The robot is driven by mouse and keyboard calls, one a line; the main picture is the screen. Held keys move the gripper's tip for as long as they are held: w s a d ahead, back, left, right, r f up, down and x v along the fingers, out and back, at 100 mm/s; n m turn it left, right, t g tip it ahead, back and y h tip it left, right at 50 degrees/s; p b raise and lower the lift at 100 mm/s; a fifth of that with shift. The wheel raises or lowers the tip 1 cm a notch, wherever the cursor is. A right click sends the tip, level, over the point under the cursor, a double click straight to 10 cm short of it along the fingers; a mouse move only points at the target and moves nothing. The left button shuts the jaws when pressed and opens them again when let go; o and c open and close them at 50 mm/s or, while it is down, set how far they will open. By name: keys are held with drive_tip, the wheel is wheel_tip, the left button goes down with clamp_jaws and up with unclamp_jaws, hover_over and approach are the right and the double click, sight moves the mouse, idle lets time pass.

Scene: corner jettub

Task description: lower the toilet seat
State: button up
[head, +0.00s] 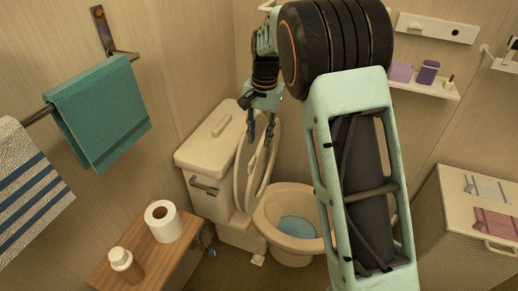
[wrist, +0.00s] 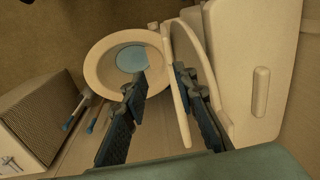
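The beige toilet (head: 218,205) stands against the corner with its seat (head: 243,185) raised upright beside the tank. In the wrist view the seat (wrist: 182,125) shows nearly edge-on, with its top edge between my gripper's fingers. My gripper (head: 260,141) points down at the upper part of the raised seat. In the wrist view my gripper (wrist: 161,74) is open, one finger on the bowl side and one on the tank side. I cannot tell whether either finger touches the seat. The open bowl (head: 292,248) holds bluish water.
A wooden bench (head: 150,262) with a paper roll (head: 162,221) and a bottle (head: 125,263) stands left of the toilet. A teal towel (head: 100,113) hangs on the left wall. A beige cabinet (head: 465,220) stands at right. A shelf (head: 425,84) is on the back wall.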

sight(252, 160)
drive_tip(key=shift+a+f, duration=0.75)
drive_tip(key=shift+a, duration=0.15)
drive_tip(key=f, duration=1)
drive_tip(key=shift+w+a+b, duration=0.1)
drive_tip(key=shift+a+b, duration=0.25)
drive_tip(key=shift+b, duration=0.05)
drive_tip(key=shift+c, duration=0.2)
clamp_jaws()
